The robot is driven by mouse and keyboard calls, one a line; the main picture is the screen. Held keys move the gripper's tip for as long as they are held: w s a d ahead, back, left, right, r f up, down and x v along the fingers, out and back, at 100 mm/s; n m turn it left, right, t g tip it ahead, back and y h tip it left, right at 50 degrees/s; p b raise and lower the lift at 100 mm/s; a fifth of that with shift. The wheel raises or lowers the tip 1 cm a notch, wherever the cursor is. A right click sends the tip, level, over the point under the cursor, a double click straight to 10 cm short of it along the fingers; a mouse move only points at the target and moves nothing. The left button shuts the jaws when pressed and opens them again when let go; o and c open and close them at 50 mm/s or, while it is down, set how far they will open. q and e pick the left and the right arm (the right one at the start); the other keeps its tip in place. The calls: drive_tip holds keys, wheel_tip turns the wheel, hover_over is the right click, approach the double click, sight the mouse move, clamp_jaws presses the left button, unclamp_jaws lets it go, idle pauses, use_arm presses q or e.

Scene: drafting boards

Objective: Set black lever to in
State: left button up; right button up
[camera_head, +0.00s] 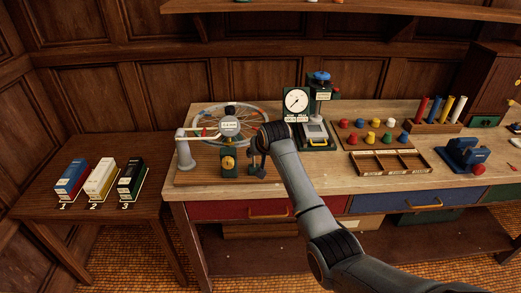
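A wheel stand on a wooden base (195,179) sits at the left end of the workbench, with a spoked wheel (205,121) behind a round white dial (229,127). A small black knob shows above the dial (230,109). I cannot make out for certain which part is the black lever or how it is set. My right arm comes in from the lower right. My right gripper (257,170) points down at the right side of the stand. Its fingers are small and dark, and I cannot tell whether they are open or touch anything. My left gripper is out of view.
Several coloured knobs (374,138), an empty divided tray (388,162) and a blue device (463,155) lie farther right. Numbered boxes (101,178) stand on the left side table.

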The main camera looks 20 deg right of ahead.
drive_tip(key=shift+v, duration=2.45)
drive_tip(key=shift+f, duration=0.1)
drive_tip(key=s+f+n+g, duration=0.1)
drive_tip(key=s+f, duration=0.4)
drive_tip(key=s, duration=0.6)
drive_tip(key=s+a+f+n+g, duration=0.1)
drive_tip(key=s+f, duration=0.4)
drive_tip(key=s, duration=0.5)
drive_tip(key=s+f+n+g, duration=0.1)
drive_tip(key=s+f, duration=0.5)
drive_tip(key=s, duration=0.5)
drive_tip(key=s+a+r+g, duration=0.1)
drive_tip(key=s+r+g, duration=0.1)
drive_tip(key=s, duration=1.1)
wheel_tip(320, 180, down, 28)
drive_tip(key=s, duration=0.2)
drive_tip(key=s+d+f+n+g+b, duration=0.1)
drive_tip(key=s+d+f+g, duration=0.1)
drive_tip(key=s+f, duration=1.4)
drive_tip(key=shift+d+b, duration=0.3)
drive_tip(key=shift+b, duration=0.05)
